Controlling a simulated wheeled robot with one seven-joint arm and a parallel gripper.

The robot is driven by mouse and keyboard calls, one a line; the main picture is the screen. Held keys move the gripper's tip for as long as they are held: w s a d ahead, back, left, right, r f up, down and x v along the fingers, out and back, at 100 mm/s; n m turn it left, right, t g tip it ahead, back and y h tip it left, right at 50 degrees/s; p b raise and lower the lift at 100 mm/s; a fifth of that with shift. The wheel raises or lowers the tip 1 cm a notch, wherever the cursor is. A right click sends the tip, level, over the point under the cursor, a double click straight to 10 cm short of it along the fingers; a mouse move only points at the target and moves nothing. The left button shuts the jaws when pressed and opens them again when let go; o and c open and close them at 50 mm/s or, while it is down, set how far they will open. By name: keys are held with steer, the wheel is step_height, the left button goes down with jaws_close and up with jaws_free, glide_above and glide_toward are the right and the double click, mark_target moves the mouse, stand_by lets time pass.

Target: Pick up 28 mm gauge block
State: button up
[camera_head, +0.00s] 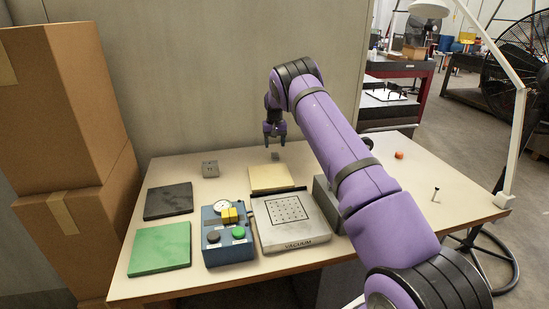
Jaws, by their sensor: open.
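My gripper (275,142) is at the back of the table, pointing down with its two dark fingers apart. It looks empty. A small grey block (275,156) stands on the table just below the fingertips, and a gap shows between them. No size marking can be read, so I cannot tell from the picture which one is the 28 mm gauge block.
Nearer stand a cream plate (270,179), a vacuum plate (289,239), a blue gauge box (228,248), and black (168,201) and green (160,248) plates. A grey block (327,203) is partly behind my arm. An orange piece (399,155) and small pin (435,194) lie right.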

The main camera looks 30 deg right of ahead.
mark_target(275, 153)
steer(key=shift+d+f, duration=0.1)
steer(key=shift+f, duration=2.95)
steer(key=shift+c, duration=0.4)
steer(key=c, duration=1)
